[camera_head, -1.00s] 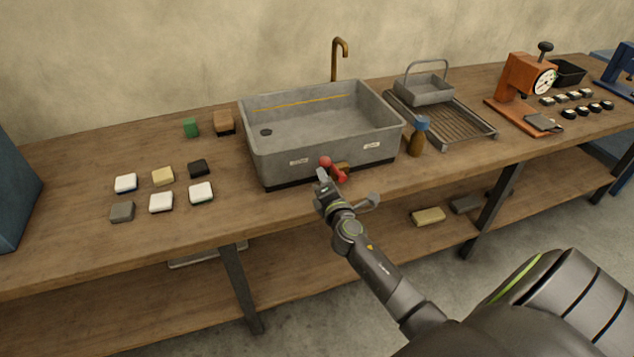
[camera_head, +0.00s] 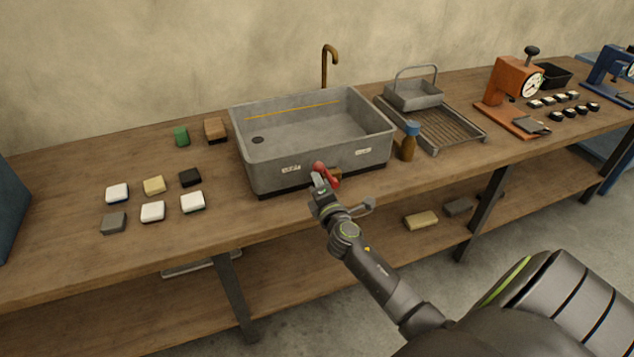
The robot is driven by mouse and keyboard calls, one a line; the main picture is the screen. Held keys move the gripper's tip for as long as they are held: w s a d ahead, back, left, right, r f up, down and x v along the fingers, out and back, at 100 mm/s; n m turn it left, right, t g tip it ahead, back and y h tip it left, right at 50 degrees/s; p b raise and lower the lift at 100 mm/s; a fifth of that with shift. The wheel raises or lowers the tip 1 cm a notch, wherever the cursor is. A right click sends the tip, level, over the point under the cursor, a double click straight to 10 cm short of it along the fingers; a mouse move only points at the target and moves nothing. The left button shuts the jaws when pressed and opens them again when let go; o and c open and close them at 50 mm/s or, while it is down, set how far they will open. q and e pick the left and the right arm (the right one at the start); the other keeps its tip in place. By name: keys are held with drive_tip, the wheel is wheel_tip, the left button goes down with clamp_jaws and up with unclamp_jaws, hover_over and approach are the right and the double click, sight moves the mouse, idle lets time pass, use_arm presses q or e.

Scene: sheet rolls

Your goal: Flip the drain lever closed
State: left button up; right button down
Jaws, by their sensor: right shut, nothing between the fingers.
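A grey sink basin (camera_head: 265,160) stands on the wooden workbench, with a dark drain hole in its floor at the left. A red drain lever (camera_head: 328,175) sits low on the basin's front wall, on a brass-coloured fitting. Its red knob end is at the upper left and it slants down to the right. My right gripper (camera_head: 317,180) is shut and empty, with its fingertips right at the lever's left end. They look touching or nearly so; I cannot tell which. The gripper hides part of the lever. My left gripper is not in view.
A brown bottle with a blue cap (camera_head: 408,145) stands right of the basin, by a drying rack (camera_head: 450,125). A brass tap (camera_head: 327,65) rises behind. Several small blocks (camera_head: 153,186) lie to the left. An orange press (camera_head: 512,95) stands at the right.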

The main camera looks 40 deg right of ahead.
drive_tip(key=shift+s+d+r+m, duration=0.2)
drive_tip(key=shift+d+r+m, duration=0.55)
drive_tip(key=shift+m, duration=0.45)
drive_tip(key=s+d+m+b, duration=0.1)
drive_tip(key=d+m+b, duration=0.1)
drive_tip(key=d+m, duration=0.4)
drive_tip(key=shift+s+d+r+m+g, duration=0.35)
drive_tip(key=shift+r+m, duration=0.1)
drive_tip(key=shift+m, duration=0.15)
drive_tip(key=shift+r, duration=0.1)
